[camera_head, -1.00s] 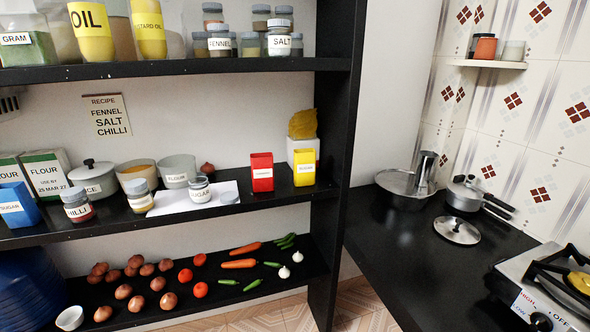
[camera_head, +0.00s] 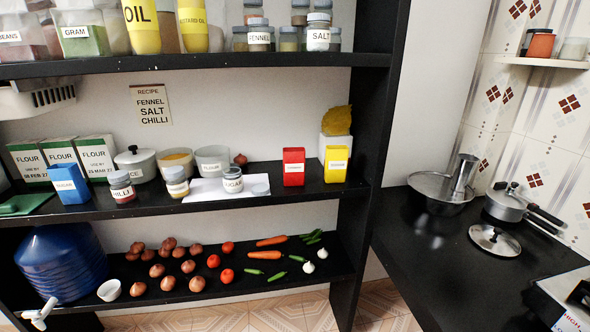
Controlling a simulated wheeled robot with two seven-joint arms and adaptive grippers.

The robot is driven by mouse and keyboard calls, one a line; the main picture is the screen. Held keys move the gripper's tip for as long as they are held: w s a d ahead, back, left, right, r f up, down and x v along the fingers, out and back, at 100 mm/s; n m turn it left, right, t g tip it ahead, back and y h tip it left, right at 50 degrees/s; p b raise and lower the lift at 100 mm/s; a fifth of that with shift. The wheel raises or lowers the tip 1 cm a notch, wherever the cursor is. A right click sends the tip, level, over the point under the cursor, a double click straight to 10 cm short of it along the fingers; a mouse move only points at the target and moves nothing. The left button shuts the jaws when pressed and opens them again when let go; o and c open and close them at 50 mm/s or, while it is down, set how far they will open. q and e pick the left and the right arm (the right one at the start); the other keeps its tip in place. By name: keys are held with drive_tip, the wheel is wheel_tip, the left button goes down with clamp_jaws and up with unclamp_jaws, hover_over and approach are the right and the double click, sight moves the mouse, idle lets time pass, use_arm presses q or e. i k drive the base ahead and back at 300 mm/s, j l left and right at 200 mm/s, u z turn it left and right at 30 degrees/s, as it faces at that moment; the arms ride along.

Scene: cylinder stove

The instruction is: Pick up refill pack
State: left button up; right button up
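No item in view carries a readable "refill pack" label, so I cannot tell for sure which it is. Three coloured packs stand upright on the middle shelf. A blue pack (camera_head: 70,184) labelled SUGAR is at the left, in front of the flour boxes. A red pack (camera_head: 293,167) and a yellow pack (camera_head: 336,164) stand side by side at the right end; their labels are too small to read surely. A jar labelled SUGAR (camera_head: 232,180) stands on a white sheet (camera_head: 203,192) between them. Neither of my grippers shows in this view.
Flour boxes (camera_head: 97,158), jars and pots share the middle shelf (camera_head: 290,205). Vegetables and a blue water container (camera_head: 62,262) with a tap are on the lower shelf. A black upright (camera_head: 372,130) separates the shelves from the counter (camera_head: 440,255), which holds pans.

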sight(68, 179)
drive_tip(key=u, duration=1.7)
